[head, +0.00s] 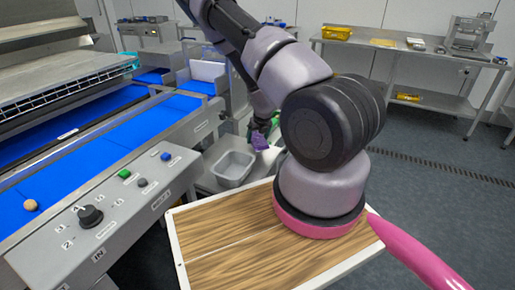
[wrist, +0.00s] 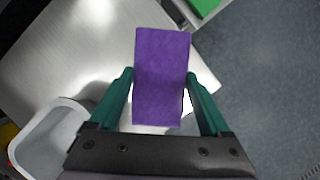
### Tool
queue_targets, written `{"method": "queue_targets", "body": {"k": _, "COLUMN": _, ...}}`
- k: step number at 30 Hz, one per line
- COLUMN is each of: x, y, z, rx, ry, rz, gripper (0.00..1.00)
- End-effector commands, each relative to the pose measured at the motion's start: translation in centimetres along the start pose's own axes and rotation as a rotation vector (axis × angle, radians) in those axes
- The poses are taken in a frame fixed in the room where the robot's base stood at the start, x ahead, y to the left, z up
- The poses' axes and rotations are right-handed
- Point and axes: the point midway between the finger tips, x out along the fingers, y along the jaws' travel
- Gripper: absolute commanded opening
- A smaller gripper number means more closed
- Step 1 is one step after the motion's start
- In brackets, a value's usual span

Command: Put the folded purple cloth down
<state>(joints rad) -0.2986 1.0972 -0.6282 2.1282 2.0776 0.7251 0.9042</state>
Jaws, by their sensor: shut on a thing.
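The folded purple cloth (wrist: 162,75) is a flat rectangle between the two green fingers of my gripper (wrist: 161,95) in the wrist view. My gripper is shut on it, with a finger at each long side. In the head view the cloth (head: 260,141) shows small at the end of my arm, beside a grey tub. Below the cloth in the wrist view is a bare metal surface (wrist: 75,60). I cannot tell the height of the cloth above it.
The grey tub (head: 223,180) stands on the metal surface, left of the cloth; its rim (wrist: 38,104) shows at the lower left in the wrist view. A green thing (wrist: 205,6) lies at the top edge. A blue conveyor (head: 95,153) with a control panel is at left.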

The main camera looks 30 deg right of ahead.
Motion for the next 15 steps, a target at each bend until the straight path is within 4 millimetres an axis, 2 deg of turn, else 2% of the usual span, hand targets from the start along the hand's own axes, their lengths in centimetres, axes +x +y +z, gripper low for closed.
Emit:
{"method": "queue_targets", "body": {"k": 9, "x": 3.8, "y": 0.0, "z": -1.6, "rx": -0.003, "ry": 0.001, "rz": 0.001, "gripper": 0.21}}
{"method": "queue_targets", "body": {"k": 15, "x": 4.3, "y": 0.1, "z": -1.7, "rx": -0.002, "ry": -0.002, "rz": 0.002, "gripper": 0.21}}
